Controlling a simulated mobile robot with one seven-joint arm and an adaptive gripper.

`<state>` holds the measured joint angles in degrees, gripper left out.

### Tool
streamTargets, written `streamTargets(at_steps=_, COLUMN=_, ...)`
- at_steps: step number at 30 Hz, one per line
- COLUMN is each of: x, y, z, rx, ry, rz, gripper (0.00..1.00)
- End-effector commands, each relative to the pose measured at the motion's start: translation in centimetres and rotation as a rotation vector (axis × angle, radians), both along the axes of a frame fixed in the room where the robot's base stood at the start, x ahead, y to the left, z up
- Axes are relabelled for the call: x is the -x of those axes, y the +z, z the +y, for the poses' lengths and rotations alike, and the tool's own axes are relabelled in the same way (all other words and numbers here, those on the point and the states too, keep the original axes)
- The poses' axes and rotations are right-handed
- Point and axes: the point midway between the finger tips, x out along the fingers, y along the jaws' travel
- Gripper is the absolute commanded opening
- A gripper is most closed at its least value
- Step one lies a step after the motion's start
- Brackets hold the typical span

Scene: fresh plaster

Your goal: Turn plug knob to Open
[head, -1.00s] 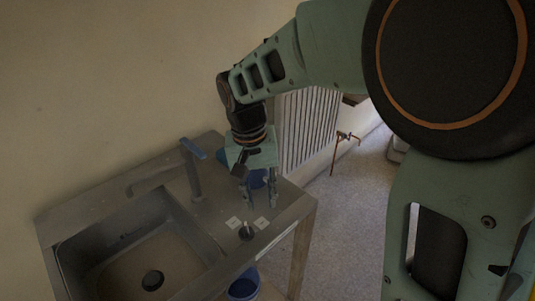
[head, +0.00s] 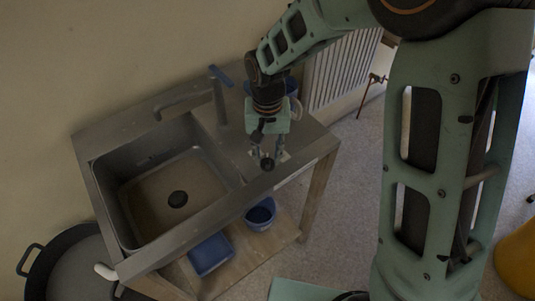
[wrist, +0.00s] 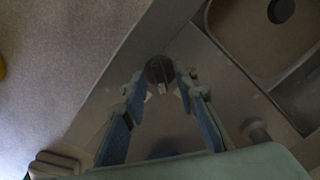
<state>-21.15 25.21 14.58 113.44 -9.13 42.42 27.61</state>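The black round plug knob (head: 267,163) sits on the sink's metal top, near its front right corner. In the wrist view the knob (wrist: 158,69) lies just beyond and between my fingertips. My gripper (head: 267,156) points down over it, with one finger to each side; it also shows in the wrist view (wrist: 160,82). The fingers are apart; I cannot tell whether either touches the knob. A white label (head: 283,156) shows partly beside the knob, its marking unreadable. The black plug (head: 178,199) lies in the basin (head: 150,210).
The faucet (head: 219,95) with its blue lever stands behind, left of my gripper. Below the top, a blue bucket (head: 260,214) and a blue tray (head: 211,254) sit on a wooden shelf. A large dark pot (head: 80,270) is at lower left. A radiator (head: 343,70) stands behind right.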

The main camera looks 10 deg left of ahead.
Motion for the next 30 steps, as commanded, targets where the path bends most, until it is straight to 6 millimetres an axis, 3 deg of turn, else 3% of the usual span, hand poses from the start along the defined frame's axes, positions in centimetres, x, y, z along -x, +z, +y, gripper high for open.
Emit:
streamTargets(at_steps=9, x=0.02, y=-0.29, z=0.0, rx=0.0, ry=0.0, rz=0.0, gripper=0.27)
streamTargets(at_steps=17, x=0.01, y=-0.27, z=0.0, rx=0.0, ry=0.0, rz=0.0, gripper=0.0)
streamTargets(at_steps=30, x=0.0, y=-0.25, z=-0.01, rx=0.0, ry=0.053, rz=0.0, gripper=0.0)
